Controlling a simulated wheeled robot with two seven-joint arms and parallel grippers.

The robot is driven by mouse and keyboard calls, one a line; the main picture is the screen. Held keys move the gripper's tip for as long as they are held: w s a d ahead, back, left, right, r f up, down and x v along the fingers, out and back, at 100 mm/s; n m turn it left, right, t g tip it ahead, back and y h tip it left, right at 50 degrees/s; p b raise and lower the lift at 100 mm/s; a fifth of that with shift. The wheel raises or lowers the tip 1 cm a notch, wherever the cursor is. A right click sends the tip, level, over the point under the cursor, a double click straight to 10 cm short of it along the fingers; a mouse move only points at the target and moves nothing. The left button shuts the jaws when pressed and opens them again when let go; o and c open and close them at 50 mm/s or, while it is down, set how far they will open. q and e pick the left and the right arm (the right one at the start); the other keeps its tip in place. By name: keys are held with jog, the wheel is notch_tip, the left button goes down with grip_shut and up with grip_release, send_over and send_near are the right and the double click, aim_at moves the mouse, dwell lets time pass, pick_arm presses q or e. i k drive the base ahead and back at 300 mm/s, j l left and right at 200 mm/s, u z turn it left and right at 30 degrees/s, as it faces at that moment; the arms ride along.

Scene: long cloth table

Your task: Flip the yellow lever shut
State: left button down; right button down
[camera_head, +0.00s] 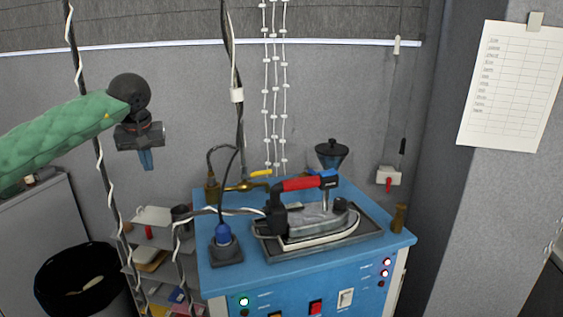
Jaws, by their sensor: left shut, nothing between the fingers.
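The yellow lever (261,173) sits on a brass valve and pipe (243,187) at the back left of the blue cabinet (300,264). It looks small from here, lying nearly level and pointing right. My left gripper (147,162) hangs in the air at the upper left, at the end of the green-covered arm. Its blue fingers point down, shut and empty. It is well to the left of the lever and apart from it. My right gripper is not in view.
A steam iron with a red handle (303,184) rests on a tray in front of the lever. A blue plug (223,234) and a cable stand left of it. Hanging cables (236,90) drop between my left gripper and the valve. A black bin (75,278) is lower left.

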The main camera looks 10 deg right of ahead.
aim_at(256, 174)
jog(key=i+l, duration=0.1)
jog(key=l, duration=0.3)
jog(key=i+l, duration=0.15)
jog(key=l, duration=0.2)
jog(key=i+l, duration=0.1)
jog(key=l, duration=0.3)
jog(key=i+l, duration=0.1)
jog(key=l, duration=0.3)
